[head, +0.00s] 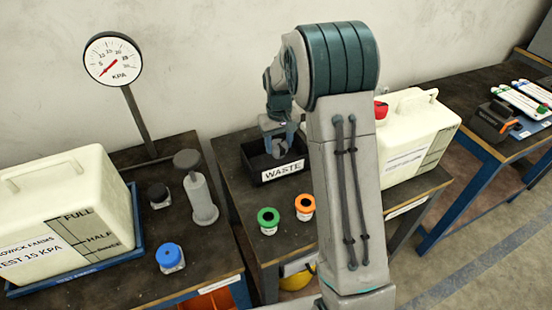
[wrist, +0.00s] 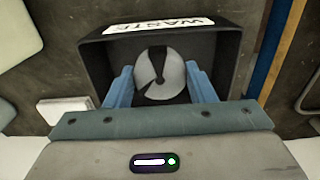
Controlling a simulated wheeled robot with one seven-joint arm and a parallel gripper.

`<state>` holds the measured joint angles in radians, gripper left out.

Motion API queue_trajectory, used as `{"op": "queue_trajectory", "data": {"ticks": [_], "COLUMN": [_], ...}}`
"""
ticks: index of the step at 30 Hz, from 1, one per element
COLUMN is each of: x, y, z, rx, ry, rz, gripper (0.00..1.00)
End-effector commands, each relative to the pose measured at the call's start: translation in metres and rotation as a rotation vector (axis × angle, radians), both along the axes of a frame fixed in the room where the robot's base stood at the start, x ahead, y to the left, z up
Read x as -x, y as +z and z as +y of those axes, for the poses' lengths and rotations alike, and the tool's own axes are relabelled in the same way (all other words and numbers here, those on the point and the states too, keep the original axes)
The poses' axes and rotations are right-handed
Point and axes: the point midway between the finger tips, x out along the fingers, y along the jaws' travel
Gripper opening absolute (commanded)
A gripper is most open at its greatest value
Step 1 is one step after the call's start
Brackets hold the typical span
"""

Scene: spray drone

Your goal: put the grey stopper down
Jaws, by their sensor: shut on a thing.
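The grey stopper is a round grey disc (wrist: 150,88) with a dark notch, seen in the wrist view between the two blue fingers. My gripper (wrist: 160,80) is shut on it. In the head view my gripper (head: 279,138) points down over the black bin (head: 261,173) labelled WASTE, on the middle table. The bin's dark walls surround the stopper in the wrist view. Whether the stopper touches the bin's floor I cannot tell.
Green-topped (head: 268,220) and orange-topped (head: 305,206) jars stand in front of the bin. A pale jug (head: 415,140) stands to the right, behind my arm. On the left table are a pump (head: 200,195), a blue-capped jar (head: 170,257), a gauge (head: 112,60) and a large tank (head: 75,205).

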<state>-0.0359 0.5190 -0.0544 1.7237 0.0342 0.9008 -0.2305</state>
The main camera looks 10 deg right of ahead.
Motion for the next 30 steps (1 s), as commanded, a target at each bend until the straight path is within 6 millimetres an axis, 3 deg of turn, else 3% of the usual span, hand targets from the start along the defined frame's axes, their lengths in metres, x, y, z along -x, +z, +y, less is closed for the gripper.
{"op": "queue_trajectory", "data": {"ticks": [3, 16, 27, 28, 30], "x": [0.0, 0.0, 0.0, 0.0, 0.0], "y": [-0.02, -0.066, -0.073, -0.071, -0.071], "z": [0.0, 0.0, 0.0, 0.0, 0.0], "rx": [0.0, 0.0, 0.0, 0.0, 0.0], "ry": [-0.001, -0.002, -0.002, -0.002, -0.001], "rz": [0.003, 0.001, -0.001, -0.001, -0.001], "gripper": [0.13, 0.13, 0.13, 0.58, 0.71]}}
